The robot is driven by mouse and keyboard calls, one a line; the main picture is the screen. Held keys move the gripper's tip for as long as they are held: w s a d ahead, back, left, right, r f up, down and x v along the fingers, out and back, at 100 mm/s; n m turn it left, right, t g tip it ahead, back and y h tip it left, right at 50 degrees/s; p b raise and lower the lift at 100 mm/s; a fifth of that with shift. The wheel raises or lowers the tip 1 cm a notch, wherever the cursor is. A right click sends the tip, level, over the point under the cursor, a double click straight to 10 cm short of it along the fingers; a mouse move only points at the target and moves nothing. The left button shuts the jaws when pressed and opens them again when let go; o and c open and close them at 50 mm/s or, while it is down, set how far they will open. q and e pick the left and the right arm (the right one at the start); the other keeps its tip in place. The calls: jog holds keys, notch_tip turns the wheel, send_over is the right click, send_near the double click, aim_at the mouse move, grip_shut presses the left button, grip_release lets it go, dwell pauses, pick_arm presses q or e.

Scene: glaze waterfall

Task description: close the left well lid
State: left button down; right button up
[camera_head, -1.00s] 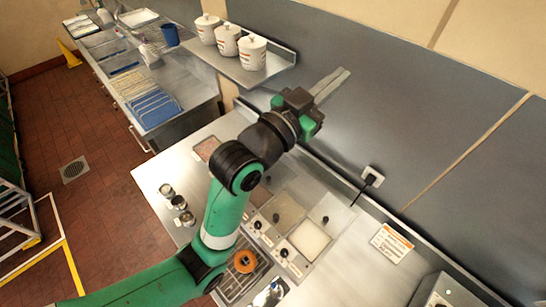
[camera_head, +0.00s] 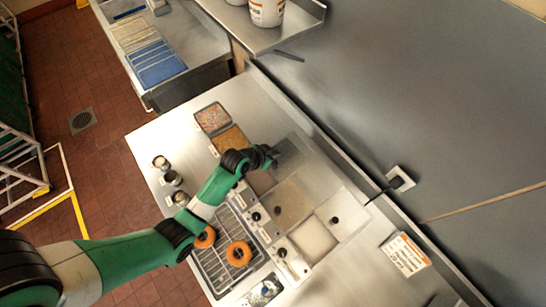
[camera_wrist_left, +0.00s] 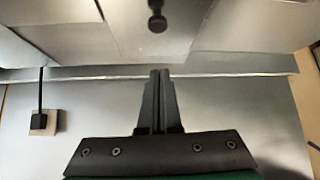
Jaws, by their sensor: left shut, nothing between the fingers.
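The left well (camera_head: 293,203) holds tan glaze and the right well (camera_head: 312,238) holds pale glaze, both set in the steel counter. A small dark knob (camera_head: 277,210) shows at the left well's front edge; I cannot tell whether it is the lid's. Flat steel panels lie behind the wells, and the one behind the right well bears a black knob (camera_head: 334,220). My left gripper (camera_head: 278,154) is shut and empty, at the back left of the left well. The left wrist view shows its fingers (camera_wrist_left: 159,100) apart from a dark knob (camera_wrist_left: 156,22) on steel.
Topping bins (camera_head: 212,118) lie left of the wells. A wire rack with orange rings (camera_head: 239,253) is in front. Small jars (camera_head: 172,178) line the front left. The back wall carries a socket with a plug (camera_head: 400,180).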

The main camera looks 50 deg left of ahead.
aim_at(284, 157)
pick_arm(q)
jog(key=b+x, duration=0.3)
jog(key=x, duration=0.4)
jog(key=shift+w+f, duration=0.15)
jog(key=shift+f, duration=0.15)
jog(key=s+p, duration=0.2)
jog(key=s, duration=0.1)
jog(key=shift+d, duration=0.1)
jog(key=shift+s+f, duration=0.15)
jog(key=shift+s, duration=0.4)
pick_arm(e)
jog(key=shift+w+f, duration=0.1)
jog(key=shift+f, duration=1)
